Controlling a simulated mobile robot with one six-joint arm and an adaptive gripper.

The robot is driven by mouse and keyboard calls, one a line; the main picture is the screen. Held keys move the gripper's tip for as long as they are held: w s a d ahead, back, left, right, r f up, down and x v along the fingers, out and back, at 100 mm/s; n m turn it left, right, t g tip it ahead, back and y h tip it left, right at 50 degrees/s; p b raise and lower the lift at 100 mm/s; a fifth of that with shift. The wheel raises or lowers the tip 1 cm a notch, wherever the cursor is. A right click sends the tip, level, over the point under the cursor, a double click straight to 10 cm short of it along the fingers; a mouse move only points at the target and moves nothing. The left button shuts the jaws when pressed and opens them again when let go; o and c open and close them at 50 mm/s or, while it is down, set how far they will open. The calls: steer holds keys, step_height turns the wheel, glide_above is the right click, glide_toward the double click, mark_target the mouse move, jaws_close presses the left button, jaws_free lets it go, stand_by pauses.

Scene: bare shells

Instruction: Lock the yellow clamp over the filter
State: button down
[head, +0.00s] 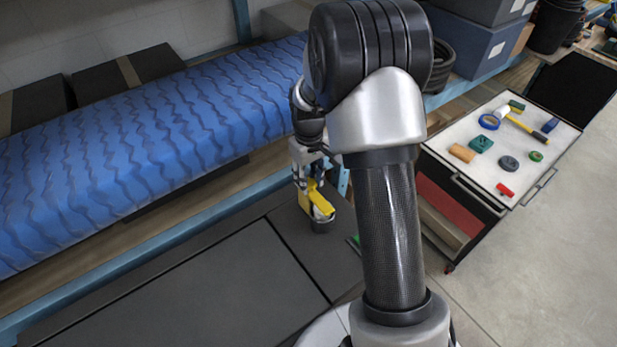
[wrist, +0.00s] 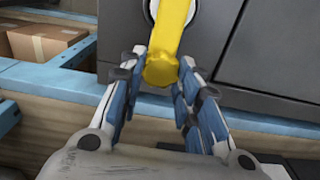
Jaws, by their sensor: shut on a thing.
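The yellow clamp (head: 317,203) is a bright yellow bar on the dark surface in the head view. It slopes down over a small dark grey round part (head: 322,226), which looks like the filter. My gripper (head: 307,181) is at the clamp's upper end. In the wrist view the clamp (wrist: 171,35) runs down from the top edge, with its blunt end between the blue-padded fingers of my gripper (wrist: 158,70). The gripper is shut on that end. Only a pale curved edge shows beside the clamp there, and the filter is mostly hidden.
A blue shelf beam (head: 180,237) and a blue ridged roll (head: 150,135) lie left of the gripper. A cart with a white top (head: 475,145) holds several small tools at right. The dark panel surface (head: 240,265) in front is clear. A cardboard box (wrist: 45,42) shows in the wrist view.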

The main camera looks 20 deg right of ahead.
mark_target(310, 183)
steer(key=shift+s, duration=0.15)
steer(key=c, duration=1.3)
jaws_free()
steer(key=shift+d, duration=0.1)
steer(key=shift+o, duration=0.7)
step_height(310, 183, up, 12)
